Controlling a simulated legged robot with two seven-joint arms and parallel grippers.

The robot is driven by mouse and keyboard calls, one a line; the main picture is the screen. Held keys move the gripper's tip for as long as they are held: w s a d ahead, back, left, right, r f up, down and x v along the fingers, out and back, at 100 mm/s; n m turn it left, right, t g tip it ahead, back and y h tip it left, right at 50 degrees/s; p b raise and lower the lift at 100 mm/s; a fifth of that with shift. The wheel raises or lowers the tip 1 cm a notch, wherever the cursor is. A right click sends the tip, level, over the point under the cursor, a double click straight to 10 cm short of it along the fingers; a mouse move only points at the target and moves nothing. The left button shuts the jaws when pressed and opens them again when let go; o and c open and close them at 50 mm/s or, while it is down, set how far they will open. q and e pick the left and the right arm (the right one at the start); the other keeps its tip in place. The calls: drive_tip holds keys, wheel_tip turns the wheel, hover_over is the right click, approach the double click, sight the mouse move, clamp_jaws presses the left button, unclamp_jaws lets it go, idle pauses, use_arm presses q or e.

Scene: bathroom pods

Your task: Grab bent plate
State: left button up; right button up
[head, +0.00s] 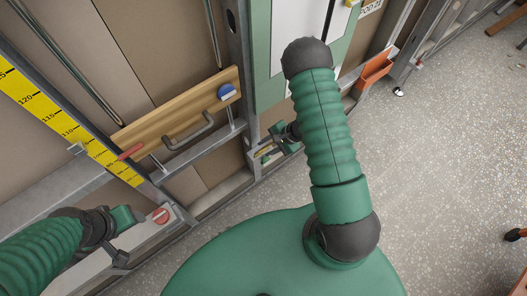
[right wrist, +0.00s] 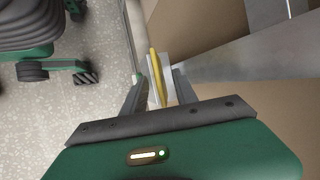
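A pale metal plate with a yellow strip (right wrist: 158,80), which looks like the bent plate, sits between the two fingers of my right gripper (right wrist: 160,88) in the right wrist view. The fingers are apart, one on each side of it; I see no clear contact. In the head view my right gripper (head: 279,135) is low by the wall frame, partly hidden by my arm, and a small yellow part (head: 266,151) shows beside it. My left gripper (head: 125,236) is at the lower left; its finger gap is unclear.
A wooden board (head: 175,118) with a grey handle and a blue-white knob is on the metal wall frame. A yellow measuring strip (head: 60,120) runs at the left. An orange holder (head: 374,70) is fixed low further along. The speckled floor (head: 440,160) at right is mostly clear.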

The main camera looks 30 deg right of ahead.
drive_tip(key=x, duration=0.2)
drive_tip(key=shift+w+a+f, duration=0.1)
drive_tip(key=shift+a+f, duration=0.1)
drive_tip(key=shift+a, duration=0.15)
drive_tip(key=shift+r, duration=0.1)
drive_tip(key=shift+c, duration=1.3)
drive_tip(key=shift+d, duration=0.15)
clamp_jaws()
